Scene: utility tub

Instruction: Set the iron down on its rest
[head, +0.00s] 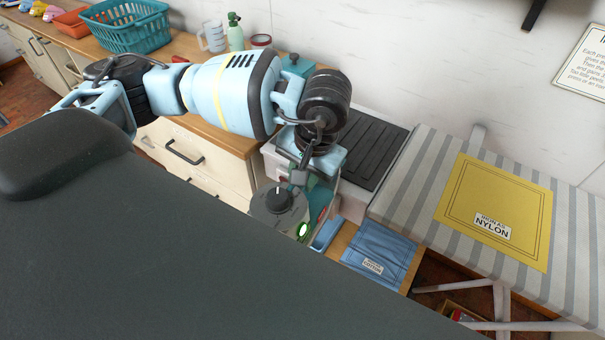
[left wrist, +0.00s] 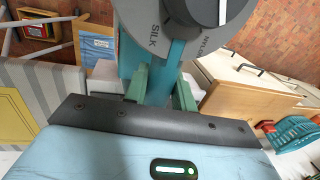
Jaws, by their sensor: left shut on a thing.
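The iron shows in the head view as a grey dial disc (head: 270,203) with a black knob, and part of its teal body beside it. In the left wrist view its teal handle (left wrist: 172,62) and the dial, marked SILK, are close up. My left gripper (left wrist: 158,92) is shut on the teal handle, a green finger on each side. In the head view my left gripper (head: 310,182) holds the iron left of and below the dark ribbed panel (head: 368,148) in a white frame, which looks like the rest. The iron's soleplate is hidden. My right gripper is out of view.
The striped ironing board (head: 415,185) carries a yellow cloth (head: 500,200) labelled NYLON. A blue cloth (head: 375,245) labelled COTTON lies below on a wooden surface. The ribbed panel looks bare.

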